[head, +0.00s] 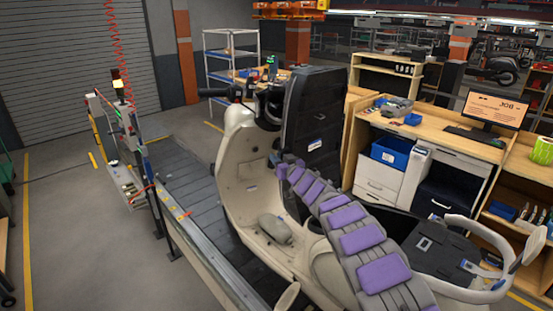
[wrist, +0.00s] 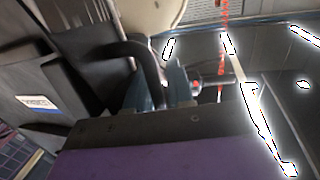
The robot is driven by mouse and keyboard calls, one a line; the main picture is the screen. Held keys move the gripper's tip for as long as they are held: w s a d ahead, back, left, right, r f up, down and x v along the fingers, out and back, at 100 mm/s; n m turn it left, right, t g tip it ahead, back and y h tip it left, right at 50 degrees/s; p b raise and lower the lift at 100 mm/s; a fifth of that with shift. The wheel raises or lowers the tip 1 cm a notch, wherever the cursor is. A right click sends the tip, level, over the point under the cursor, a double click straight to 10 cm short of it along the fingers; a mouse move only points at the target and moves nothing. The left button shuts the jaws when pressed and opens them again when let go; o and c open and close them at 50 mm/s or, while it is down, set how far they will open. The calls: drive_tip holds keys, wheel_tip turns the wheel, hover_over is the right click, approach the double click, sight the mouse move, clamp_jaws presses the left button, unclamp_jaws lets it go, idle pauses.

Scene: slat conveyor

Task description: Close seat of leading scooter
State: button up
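The cream scooter (head: 240,165) stands on the slat conveyor. Its dark seat (head: 318,105) is raised upright, with a small white label low on its face. The open storage well (head: 430,245) shows behind it, partly hidden by my purple and grey arm. My gripper (head: 279,163) is at the far end of that arm, beside the lower left edge of the seat. The dark panel with a label at the left there looks like the seat (wrist: 65,75). Contact cannot be told.
The conveyor slats (head: 185,175) run ahead on the left, with a rail and a tool stand (head: 125,140) beside them. A wooden workbench (head: 420,125) with bins and a monitor (head: 495,108) is close on the right.

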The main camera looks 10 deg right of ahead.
drive_tip(key=shift+d, duration=0.2)
clamp_jaws()
drive_tip(key=shift+s, duration=0.1)
